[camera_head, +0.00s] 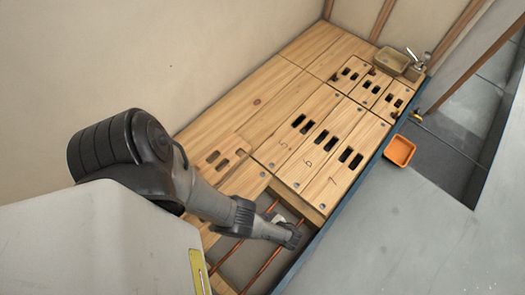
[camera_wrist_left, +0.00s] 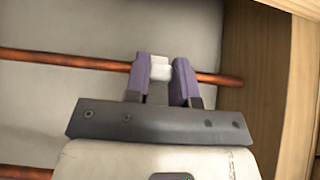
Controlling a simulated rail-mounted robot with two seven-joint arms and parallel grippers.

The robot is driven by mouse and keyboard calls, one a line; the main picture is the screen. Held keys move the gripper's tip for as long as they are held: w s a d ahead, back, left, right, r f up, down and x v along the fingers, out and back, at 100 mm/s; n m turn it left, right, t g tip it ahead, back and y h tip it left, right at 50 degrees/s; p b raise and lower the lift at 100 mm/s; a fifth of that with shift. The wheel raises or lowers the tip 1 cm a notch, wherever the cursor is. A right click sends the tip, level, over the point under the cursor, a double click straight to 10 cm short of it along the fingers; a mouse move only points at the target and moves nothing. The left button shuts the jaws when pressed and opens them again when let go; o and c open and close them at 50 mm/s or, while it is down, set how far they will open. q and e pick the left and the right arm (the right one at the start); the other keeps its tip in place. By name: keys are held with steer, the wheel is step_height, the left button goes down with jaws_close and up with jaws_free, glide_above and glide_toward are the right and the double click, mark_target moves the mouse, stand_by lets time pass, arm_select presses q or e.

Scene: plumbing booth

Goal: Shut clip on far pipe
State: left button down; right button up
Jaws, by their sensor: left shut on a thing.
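In the left wrist view, a copper pipe (camera_wrist_left: 70,60) runs across the picture. A small white clip (camera_wrist_left: 160,68) sits at this pipe between the two purple fingers of my left gripper (camera_wrist_left: 159,78). The fingers are shut on the clip, one on each side. I cannot tell whether the clip is latched around the pipe. In the head view my left gripper (camera_head: 289,238) reaches down into the open floor bay, by the copper pipes (camera_head: 262,268); my arm hides part of them. My right gripper does not show.
A second copper pipe (camera_wrist_left: 25,172) shows at the lower left of the wrist view. A wooden side (camera_wrist_left: 250,70) bounds the bay close to the gripper. Slotted wooden panels (camera_head: 330,135) cover the floor beyond. An orange tray (camera_head: 400,151) lies to the right on grey floor.

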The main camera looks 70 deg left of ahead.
arm_select(q)
steer(key=shift+w+d+f+g+y+b, duration=0.15)
steer(key=shift+f+g+y+b, duration=0.2)
steer(key=shift+y+b, duration=0.35)
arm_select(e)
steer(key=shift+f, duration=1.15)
arm_select(q)
steer(key=shift+r, duration=0.1)
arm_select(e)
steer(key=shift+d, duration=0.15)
arm_select(q)
steer(key=c, duration=1)
jaws_free()
steer(key=shift+o, duration=0.2)
steer(key=shift+r, duration=0.15)
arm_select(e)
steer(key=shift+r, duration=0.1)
